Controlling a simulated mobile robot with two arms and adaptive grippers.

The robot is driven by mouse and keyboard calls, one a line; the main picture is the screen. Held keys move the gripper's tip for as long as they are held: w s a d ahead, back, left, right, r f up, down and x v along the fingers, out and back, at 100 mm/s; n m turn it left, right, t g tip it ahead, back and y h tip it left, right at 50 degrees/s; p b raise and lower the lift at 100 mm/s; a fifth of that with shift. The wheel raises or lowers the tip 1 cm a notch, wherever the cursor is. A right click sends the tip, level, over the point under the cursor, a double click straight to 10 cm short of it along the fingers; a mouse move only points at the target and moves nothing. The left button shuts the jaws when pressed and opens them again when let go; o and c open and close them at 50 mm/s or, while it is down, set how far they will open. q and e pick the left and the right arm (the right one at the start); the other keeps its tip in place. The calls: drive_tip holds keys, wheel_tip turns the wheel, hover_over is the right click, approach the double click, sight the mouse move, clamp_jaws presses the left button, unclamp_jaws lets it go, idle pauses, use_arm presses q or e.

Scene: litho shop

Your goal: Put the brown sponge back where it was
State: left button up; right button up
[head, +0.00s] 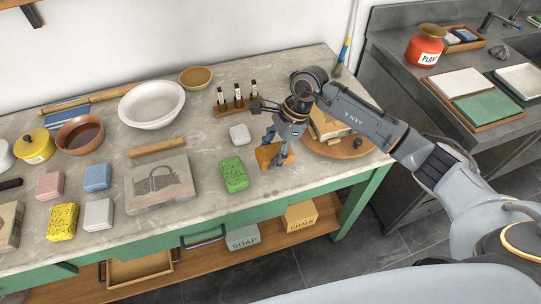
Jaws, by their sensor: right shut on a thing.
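The brown sponge (264,157) is an orange-brown block near the right end of the stone-topped table (213,205). My right gripper (276,155) reaches down from above and is shut on it. The fingers hide part of the sponge. I cannot tell whether the sponge touches the tabletop or is just above it. A green sponge (234,174) lies to its left, and a small white block (239,135) lies behind that. My left gripper is not in view.
A round wooden board (345,151) with a box is close on the right. A rack of small bottles (237,103) stands behind. Pink (50,185), blue (97,177), yellow (62,221) and pale (98,214) sponges lie left of the litho stone (160,184). Bare tabletop shows in front.

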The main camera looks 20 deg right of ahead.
sight(270, 159)
drive_tip(key=shift+w+a+f+p, duration=0.15)
drive_tip(key=shift+f+p, duration=0.15)
drive_tip(key=shift+f, duration=0.15)
wheel_tip(270, 159, down, 2)
drive_tip(key=shift+f+p, duration=0.1)
drive_tip(key=shift+p, duration=0.5)
drive_tip(key=shift+f, duration=0.2)
drive_tip(key=shift+f, duration=0.1)
drive_tip(key=shift+f+b, duration=0.15)
drive_tip(key=shift+b, duration=0.15)
drive_tip(key=o, duration=1)
